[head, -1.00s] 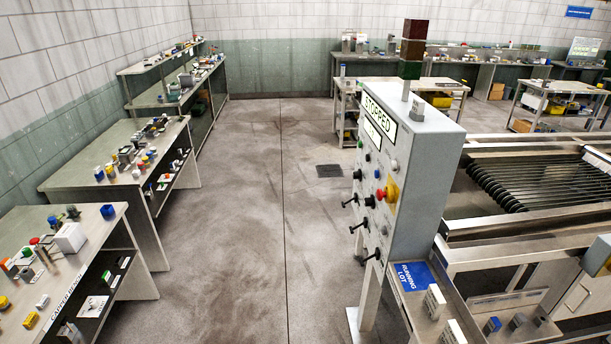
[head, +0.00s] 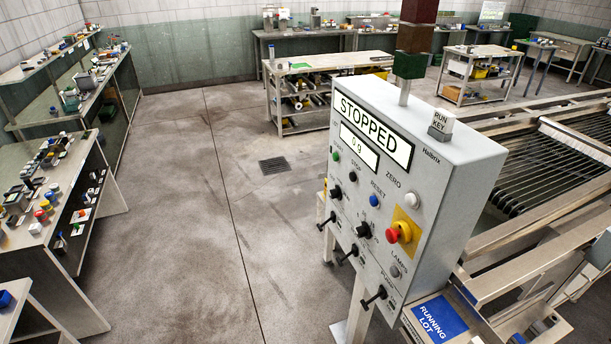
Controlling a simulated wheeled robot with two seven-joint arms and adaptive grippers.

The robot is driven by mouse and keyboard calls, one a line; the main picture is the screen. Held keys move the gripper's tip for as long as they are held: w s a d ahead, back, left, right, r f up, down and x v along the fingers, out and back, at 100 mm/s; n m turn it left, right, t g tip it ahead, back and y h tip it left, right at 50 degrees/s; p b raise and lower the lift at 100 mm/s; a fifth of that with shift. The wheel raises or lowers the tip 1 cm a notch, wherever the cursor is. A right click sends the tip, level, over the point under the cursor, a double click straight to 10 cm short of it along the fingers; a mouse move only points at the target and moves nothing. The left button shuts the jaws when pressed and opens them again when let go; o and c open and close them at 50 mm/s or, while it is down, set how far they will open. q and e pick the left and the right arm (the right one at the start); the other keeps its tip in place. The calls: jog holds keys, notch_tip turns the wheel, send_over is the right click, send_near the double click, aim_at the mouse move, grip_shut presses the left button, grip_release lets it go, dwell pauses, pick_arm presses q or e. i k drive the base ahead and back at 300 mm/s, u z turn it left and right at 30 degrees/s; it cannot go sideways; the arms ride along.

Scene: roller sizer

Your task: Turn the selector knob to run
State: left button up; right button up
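The grey control box (head: 455,185) stands right of centre, its sloped face toward me. Its upper display (head: 372,130) reads STOPPED, and the smaller one (head: 359,147) seems to read 0 g. Several black knobs and levers sit on the lower face, including an upper knob (head: 336,192), a middle knob (head: 364,231) and a lower lever (head: 375,296). Their labels are too small to tell which is the selector knob. Neither of my grippers is in view.
A red mushroom button (head: 393,235) on a yellow plate, a blue RESET button (head: 374,201) and a white ZERO button (head: 412,199) share the panel. The roller machine (head: 550,165) lies to the right. Open floor (head: 190,240) lies left of the box; benches line the left.

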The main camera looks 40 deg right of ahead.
aim_at(336, 192)
jog(key=i, duration=3.8)
jog(key=z, duration=3)
